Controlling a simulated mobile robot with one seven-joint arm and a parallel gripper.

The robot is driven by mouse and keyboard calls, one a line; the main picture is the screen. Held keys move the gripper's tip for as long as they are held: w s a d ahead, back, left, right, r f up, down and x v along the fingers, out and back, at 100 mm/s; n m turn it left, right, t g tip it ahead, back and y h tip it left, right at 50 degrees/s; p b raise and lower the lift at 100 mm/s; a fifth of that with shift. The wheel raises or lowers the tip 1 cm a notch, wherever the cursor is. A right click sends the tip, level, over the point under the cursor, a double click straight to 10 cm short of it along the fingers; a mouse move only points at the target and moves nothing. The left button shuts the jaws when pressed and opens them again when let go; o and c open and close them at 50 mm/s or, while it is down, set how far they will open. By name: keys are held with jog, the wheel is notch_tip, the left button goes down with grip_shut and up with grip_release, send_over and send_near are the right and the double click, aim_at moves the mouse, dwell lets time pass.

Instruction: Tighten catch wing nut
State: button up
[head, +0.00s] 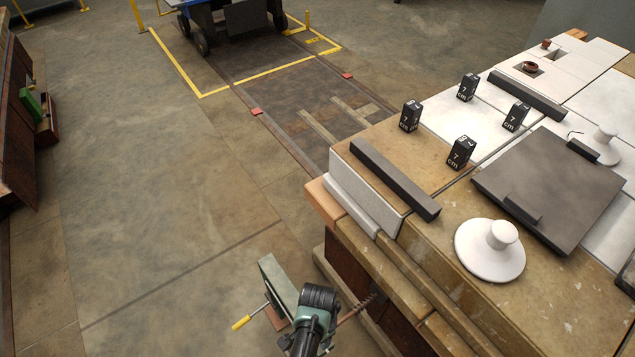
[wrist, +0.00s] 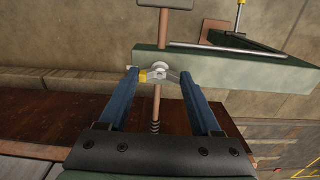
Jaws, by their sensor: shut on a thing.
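In the wrist view the wing nut (wrist: 160,68) is pale metal, with a yellow patch at its left side. It sits around a copper-brown rod (wrist: 157,100), against a green bar (wrist: 225,66). The blue fingers of my gripper (wrist: 160,76) close in on it from left and right, and the gripper is shut on the wing nut. The rod runs between the fingers and shows coils or thread near the palm. In the head view the green bar (head: 277,283) stands beside the bench, the threaded rod (head: 358,308) shows right of my wrist, and the nut is hidden.
A crossbar (wrist: 165,4) tops the rod, and a metal lever (wrist: 240,18) stands at right. In the head view a yellow-handled lever (head: 242,322) sticks out left. The bench (head: 385,235) at right carries a white insulator (head: 490,255), a dark plate (head: 550,185) and black blocks. Floor at left is clear.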

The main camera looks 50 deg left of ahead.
dwell(0.3)
jog(key=o, duration=1.4)
jog(key=shift+r, duration=0.1)
notch_tip(320, 180, up, 13)
jog(key=p, duration=0.5)
